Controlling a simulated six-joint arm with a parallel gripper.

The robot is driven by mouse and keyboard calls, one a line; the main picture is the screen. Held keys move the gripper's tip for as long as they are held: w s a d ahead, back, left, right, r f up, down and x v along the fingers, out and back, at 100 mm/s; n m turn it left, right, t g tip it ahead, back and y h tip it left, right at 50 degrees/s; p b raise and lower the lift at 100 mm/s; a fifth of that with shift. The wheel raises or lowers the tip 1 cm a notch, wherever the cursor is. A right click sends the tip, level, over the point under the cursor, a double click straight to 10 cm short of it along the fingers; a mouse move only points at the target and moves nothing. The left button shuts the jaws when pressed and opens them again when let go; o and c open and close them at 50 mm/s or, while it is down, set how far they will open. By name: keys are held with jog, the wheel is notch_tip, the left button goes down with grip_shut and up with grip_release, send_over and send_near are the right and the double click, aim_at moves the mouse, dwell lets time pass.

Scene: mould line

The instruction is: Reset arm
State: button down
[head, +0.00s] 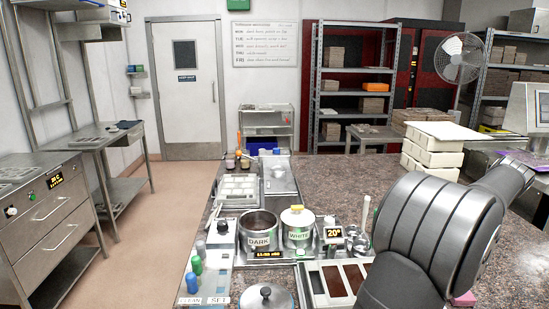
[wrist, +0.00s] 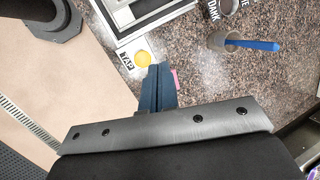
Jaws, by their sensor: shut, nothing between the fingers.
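My gripper (wrist: 158,70) shows in the wrist view with its dark blue fingers together and nothing between them. It is above the speckled counter (wrist: 215,80), close to the counter's edge. A small pink thing (wrist: 174,78) shows just beside the fingers, partly hidden by them. In the head view my arm fills the lower right and my gripper is out of sight.
In the head view DARK (head: 258,232) and WHITE (head: 298,228) pots, bins (head: 340,283) and stacked white moulds (head: 437,145) occupy the counter.

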notch_tip(320, 180, up, 4)
jog(key=n+g+h, duration=0.2)
jog(key=g, duration=0.2)
notch_tip(320, 180, down, 8)
notch_tip(320, 180, up, 6)
jog(key=t+y, duration=0.1)
jog(key=shift+d+m+t, duration=0.3)
jog(key=shift+m, duration=0.1)
dwell(3.1)
jog(key=shift+s+d+f+m+t+y, duration=0.15)
jog(key=shift+s+f+m+t, duration=0.1)
jog(key=shift+f+m+t, duration=0.7)
jog(key=shift+s+a+f+m+t+y, duration=0.15)
jog(key=shift+f+m+t, duration=0.45)
jog(key=shift+m+t, duration=0.75)
jog(key=shift+s+d+f+m+t+y, duration=0.1)
jog(key=shift+s+f+m+t, duration=0.2)
jog(key=shift+f+m+t, duration=0.85)
jog(key=shift+r+n+t, duration=0.35)
jog(key=shift+r+n, duration=0.05)
jog(key=shift+n, duration=0.05)
